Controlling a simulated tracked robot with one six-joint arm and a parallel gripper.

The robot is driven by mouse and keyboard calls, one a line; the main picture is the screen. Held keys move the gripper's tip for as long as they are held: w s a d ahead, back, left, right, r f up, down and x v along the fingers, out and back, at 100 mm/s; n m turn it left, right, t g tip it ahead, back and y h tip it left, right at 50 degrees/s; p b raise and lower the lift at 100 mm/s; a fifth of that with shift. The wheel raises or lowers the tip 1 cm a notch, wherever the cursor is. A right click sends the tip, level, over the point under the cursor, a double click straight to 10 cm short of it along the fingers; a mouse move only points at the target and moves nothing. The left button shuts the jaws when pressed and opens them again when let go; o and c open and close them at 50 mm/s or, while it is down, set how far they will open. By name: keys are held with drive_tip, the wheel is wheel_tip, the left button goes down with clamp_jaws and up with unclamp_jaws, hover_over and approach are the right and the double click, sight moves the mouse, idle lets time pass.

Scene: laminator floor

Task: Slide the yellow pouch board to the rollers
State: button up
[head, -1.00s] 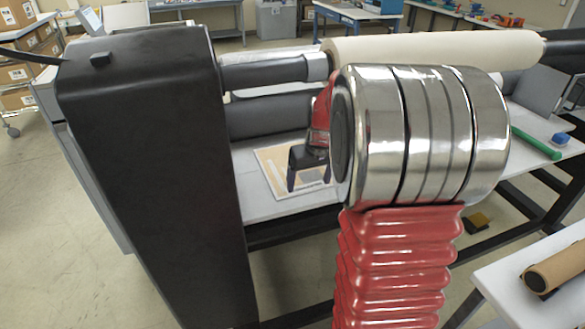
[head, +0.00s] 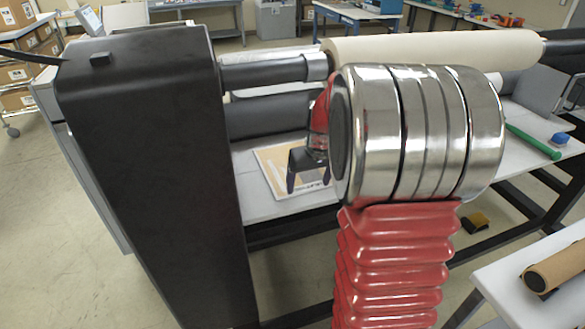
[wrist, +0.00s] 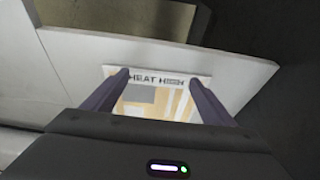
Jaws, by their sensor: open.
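The pouch board (head: 268,162) lies flat on the pale table of the laminator, in front of the dark rollers (head: 268,118). It has a white border and a yellow-tan patterned face. In the wrist view the board (wrist: 155,100) shows a white strip with partly covered "HEAT" lettering. My gripper (head: 308,186) is open over the board. In the wrist view my gripper (wrist: 159,78) has its two dark fingers apart, over the left and right sides of the board. I cannot tell whether the fingertips touch it. My arm hides the board's right part in the head view.
A large black housing (head: 140,170) stands left of the table. A cream roll (head: 435,47) spans above the rollers. A green-handled tool (head: 533,142) and a blue object (head: 561,138) lie on the table at right. A brown roll (head: 556,270) lies on a side table.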

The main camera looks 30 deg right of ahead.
sight(304, 187)
drive_tip(key=shift+f, duration=0.95)
idle(0.7)
drive_tip(key=shift+s, duration=0.25)
idle(0.6)
drive_tip(key=shift+w+a, duration=0.15)
drive_tip(key=shift+a, duration=0.55)
drive_tip(key=shift+w+d, duration=0.2)
drive_tip(key=shift+w, duration=0.55)
drive_tip(key=shift+w+d, duration=0.2)
drive_tip(key=shift+w, duration=0.5)
idle(1.3)
drive_tip(key=shift+s, duration=0.3)
idle(0.3)
drive_tip(key=shift+s+d, duration=0.1)
drive_tip(key=shift+d, duration=0.4)
idle(0.4)
drive_tip(key=shift+w, duration=0.25)
